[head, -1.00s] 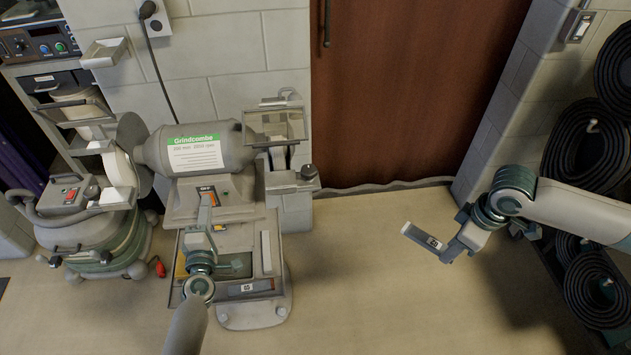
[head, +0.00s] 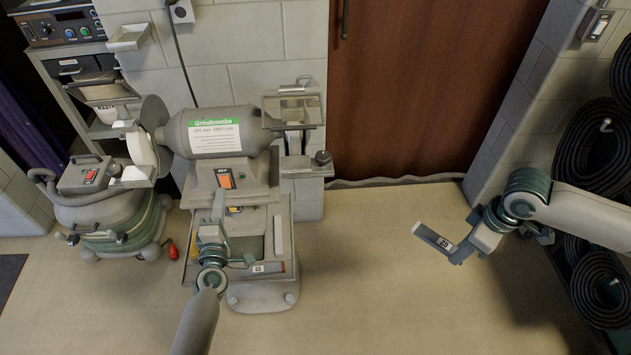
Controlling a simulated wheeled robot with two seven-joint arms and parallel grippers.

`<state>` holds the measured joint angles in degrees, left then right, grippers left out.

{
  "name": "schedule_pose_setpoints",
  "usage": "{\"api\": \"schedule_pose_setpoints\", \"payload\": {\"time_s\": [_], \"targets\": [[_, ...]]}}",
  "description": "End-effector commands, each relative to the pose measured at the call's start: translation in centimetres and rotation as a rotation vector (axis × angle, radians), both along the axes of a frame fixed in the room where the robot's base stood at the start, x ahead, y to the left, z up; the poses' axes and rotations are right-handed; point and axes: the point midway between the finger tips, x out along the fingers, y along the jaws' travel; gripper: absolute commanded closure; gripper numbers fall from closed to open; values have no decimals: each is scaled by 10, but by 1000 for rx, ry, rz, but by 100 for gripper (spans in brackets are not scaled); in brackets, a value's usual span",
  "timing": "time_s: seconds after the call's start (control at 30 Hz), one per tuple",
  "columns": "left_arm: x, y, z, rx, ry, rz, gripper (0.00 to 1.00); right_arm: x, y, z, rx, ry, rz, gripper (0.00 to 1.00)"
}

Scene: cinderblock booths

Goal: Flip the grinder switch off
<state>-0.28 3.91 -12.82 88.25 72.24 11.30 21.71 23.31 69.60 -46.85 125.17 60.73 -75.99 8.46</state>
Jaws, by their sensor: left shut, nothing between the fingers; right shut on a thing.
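The grinder (head: 205,142) is a grey bench machine with a green and white label, in the middle left of the head view. Its switch (head: 225,180) is an orange-lit rocker in a dark frame on the front of the base. Whether the rocker is on or off I cannot tell. My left gripper (head: 219,196) is shut and empty, its tip just below the switch in the picture. I cannot tell if they touch. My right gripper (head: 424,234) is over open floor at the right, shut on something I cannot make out.
A green and grey vacuum (head: 110,220) with a red button stands left of the grinder. A wall switch (head: 595,25) and black coiled hoses (head: 590,150) are at the right. The brown door (head: 430,90) is behind. Floor is clear between grinder and hoses.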

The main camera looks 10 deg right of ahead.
Motion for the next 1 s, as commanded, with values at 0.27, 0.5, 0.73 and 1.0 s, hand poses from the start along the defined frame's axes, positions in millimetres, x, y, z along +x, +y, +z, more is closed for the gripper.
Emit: {"api": "schedule_pose_setpoints", "payload": {"time_s": [0.27, 0.5, 0.73, 1.0], "targets": [[-23, 1, 1, -2, 2, 1, 100, 1, 0, 1, 1, -2, 0, 100], [-54, 2, 4, -2, 4, 1, 100, 1, 0, -1, 1, -2, 0, 100], [-85, 3, 8, -2, 3, 0, 100, 1, 0, -4, 1, -2, 0, 100], [-97, 4, 10, 0, 2, 0, 100, 1, 0, -5, 1, -2, 0, 100]]}}
